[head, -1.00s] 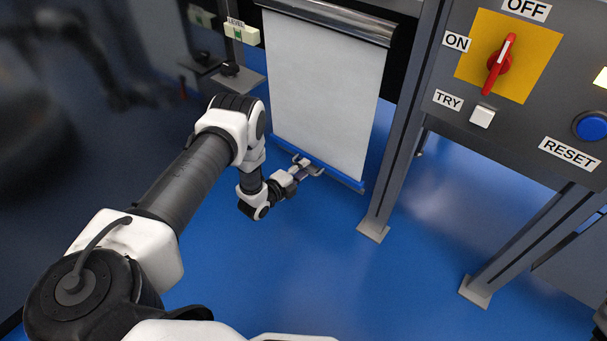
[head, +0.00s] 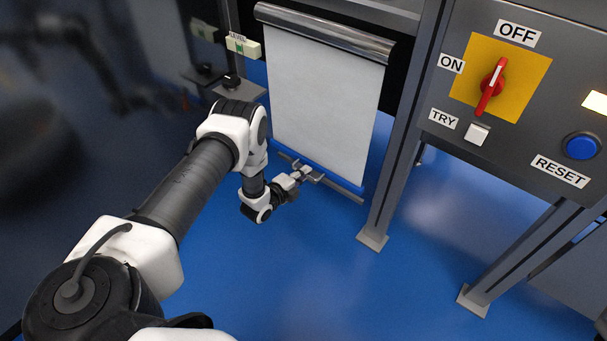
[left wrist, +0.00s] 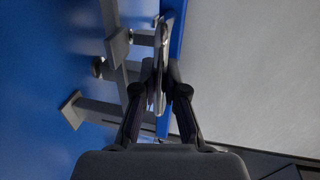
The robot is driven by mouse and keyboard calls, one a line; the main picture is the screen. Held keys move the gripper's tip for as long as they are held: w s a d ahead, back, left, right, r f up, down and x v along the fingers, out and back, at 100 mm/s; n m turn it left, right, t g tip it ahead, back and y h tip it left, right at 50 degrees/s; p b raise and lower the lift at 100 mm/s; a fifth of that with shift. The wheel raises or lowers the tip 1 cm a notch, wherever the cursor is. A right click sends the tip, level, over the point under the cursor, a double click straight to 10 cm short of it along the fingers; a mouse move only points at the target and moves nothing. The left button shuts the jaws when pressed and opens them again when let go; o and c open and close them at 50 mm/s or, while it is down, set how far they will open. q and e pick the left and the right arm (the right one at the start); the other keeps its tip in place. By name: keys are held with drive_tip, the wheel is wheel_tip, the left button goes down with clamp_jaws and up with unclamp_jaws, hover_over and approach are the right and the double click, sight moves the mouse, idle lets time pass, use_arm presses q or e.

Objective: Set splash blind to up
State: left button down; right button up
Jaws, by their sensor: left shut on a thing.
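The splash blind (head: 325,100) is a pale sheet hanging down from a silver roller (head: 325,32). A blue bar (head: 343,181) runs along its bottom edge. My left gripper (head: 307,174) is at the middle of that bottom edge. In the left wrist view the fingers (left wrist: 160,85) are shut on a thin metal grip (left wrist: 158,60) beside the blue bar (left wrist: 176,40). The pale sheet (left wrist: 250,70) fills the right of that view. The fingers partly hide the grip. My right gripper is not in view.
A grey post (head: 400,150) stands right of the blind. A control panel at the right has a red switch (head: 491,85), a TRY button (head: 477,134) and a blue RESET button (head: 581,147). A label box (head: 243,45) is left of the roller. Blue floor in front is clear.

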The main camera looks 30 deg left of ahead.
use_arm(q)
wheel_tip(320, 180, up, 40)
drive_tip(key=p, duration=3.4)
drive_tip(key=shift+f, duration=0.25)
drive_tip(key=shift+w, duration=0.1)
drive_tip(key=c, duration=1.2)
unclamp_jaws()
drive_tip(key=shift+r, duration=0.1)
drive_tip(key=v, duration=1.2)
drive_tip(key=shift+r, duration=0.1)
